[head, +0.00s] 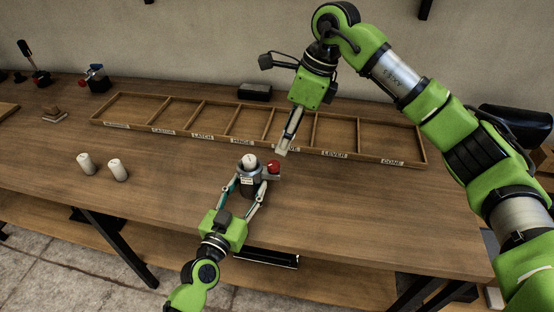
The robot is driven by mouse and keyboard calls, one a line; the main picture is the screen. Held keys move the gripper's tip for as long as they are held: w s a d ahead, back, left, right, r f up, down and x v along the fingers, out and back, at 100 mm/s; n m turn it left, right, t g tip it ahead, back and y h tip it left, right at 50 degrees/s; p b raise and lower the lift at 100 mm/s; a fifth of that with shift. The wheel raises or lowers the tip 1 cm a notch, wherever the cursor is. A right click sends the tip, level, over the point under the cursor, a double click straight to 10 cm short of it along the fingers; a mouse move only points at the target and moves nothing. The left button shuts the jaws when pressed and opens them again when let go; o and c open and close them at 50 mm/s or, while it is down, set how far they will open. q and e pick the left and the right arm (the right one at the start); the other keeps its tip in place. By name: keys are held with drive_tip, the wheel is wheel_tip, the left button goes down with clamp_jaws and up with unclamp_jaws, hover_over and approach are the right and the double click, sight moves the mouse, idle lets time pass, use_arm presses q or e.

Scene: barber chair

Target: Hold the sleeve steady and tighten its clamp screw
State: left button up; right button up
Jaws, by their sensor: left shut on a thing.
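The sleeve (245,179) is a dark grey upright cylinder with a small white label, near the front of the table. A white cylinder (250,160) shows in its top. A red knob (274,167), which looks like the clamp screw, sits on the sleeve's right side on a light grey block. My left gripper (248,185) reaches in from the front and is shut on the sleeve, one finger on each side. My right gripper (282,151) points down just above and right of the red knob, apart from it. Its fingers are seen nearly edge-on, so their opening is unclear.
A long wooden tray (372,157) with labelled, empty-looking compartments lies behind the sleeve. A dark box (255,92) and a red-and-blue device (96,78) stand farther back. The tabletop right of the sleeve is clear.

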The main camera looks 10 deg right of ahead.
sight(275, 164)
drive_tip(key=shift+t+y, duration=0.4)
drive_tip(key=shift+t, duration=0.3)
drive_tip(key=x, duration=0.6)
drive_tip(key=d+x, duration=0.1)
drive_tip(key=x, duration=0.2)
drive_tip(key=shift+s+f, duration=0.1)
drive_tip(key=shift+f, duration=0.25)
clamp_jaws()
